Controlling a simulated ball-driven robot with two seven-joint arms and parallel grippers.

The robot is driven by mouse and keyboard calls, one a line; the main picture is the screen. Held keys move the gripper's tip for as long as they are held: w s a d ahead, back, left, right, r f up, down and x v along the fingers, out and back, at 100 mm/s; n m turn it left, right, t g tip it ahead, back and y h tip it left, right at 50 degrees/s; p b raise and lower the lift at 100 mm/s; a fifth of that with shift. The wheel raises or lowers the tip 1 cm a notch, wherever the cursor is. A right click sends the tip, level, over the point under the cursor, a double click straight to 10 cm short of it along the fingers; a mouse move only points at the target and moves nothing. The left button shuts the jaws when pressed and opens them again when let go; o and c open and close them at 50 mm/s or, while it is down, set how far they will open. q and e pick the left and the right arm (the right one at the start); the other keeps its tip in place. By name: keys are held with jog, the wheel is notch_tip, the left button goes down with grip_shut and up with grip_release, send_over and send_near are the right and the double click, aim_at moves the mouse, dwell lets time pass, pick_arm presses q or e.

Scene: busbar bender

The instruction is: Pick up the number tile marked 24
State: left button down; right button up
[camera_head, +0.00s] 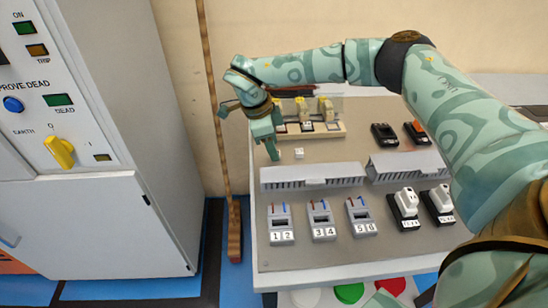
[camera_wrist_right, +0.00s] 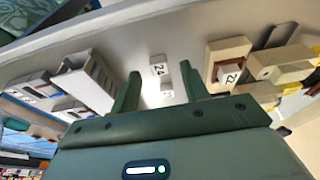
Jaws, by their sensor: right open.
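The white tile marked 24 (camera_wrist_right: 158,68) lies flat on the grey bench top, just ahead of and between my right gripper's fingers in the right wrist view. A small white tile (camera_head: 299,153), its mark too small to read, lies just right of the fingertips in the head view. My right gripper (camera_head: 276,154) is open and empty above the bench, pointing down. Its two green fingers also show in the right wrist view (camera_wrist_right: 161,84). My left gripper is out of view.
A beige rack (camera_head: 330,130) with tiles stands behind; its near block shows a marked tile (camera_wrist_right: 231,74). A grey slotted duct (camera_head: 312,177) lies in front. Several numbered grey devices (camera_head: 322,222) stand nearer the front edge. A tall wooden pole (camera_head: 217,120) stands left.

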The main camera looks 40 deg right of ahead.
jog(key=shift+x, duration=0.95)
jog(key=shift+a+r, duration=0.1)
grip_shut()
jog(key=shift+r, duration=0.1)
